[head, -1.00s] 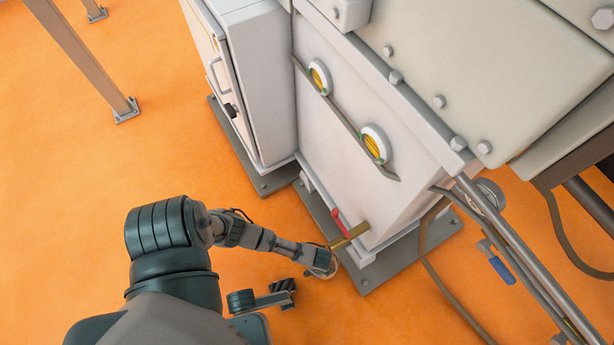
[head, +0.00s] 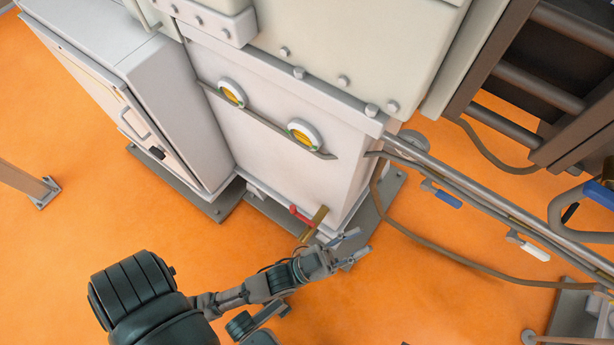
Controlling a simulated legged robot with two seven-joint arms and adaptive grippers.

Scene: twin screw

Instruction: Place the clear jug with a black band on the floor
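I do not make out a clear jug with a black band in the head view. My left gripper (head: 348,248) is at the lower middle, at the foot of the white machine. Its two fingers are spread apart, with no object visible between them. It appears close to a brass spout (head: 315,223) with a red handle (head: 300,216) low on the machine's front; I cannot tell whether it touches.
The white machine (head: 270,158) with two round yellow gauges stands on a grey base. A grey cabinet (head: 180,110) is to its left. Pipes with a blue-handled valve (head: 447,198) and a hose (head: 460,257) run at right. Orange floor (head: 420,300) is open in front.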

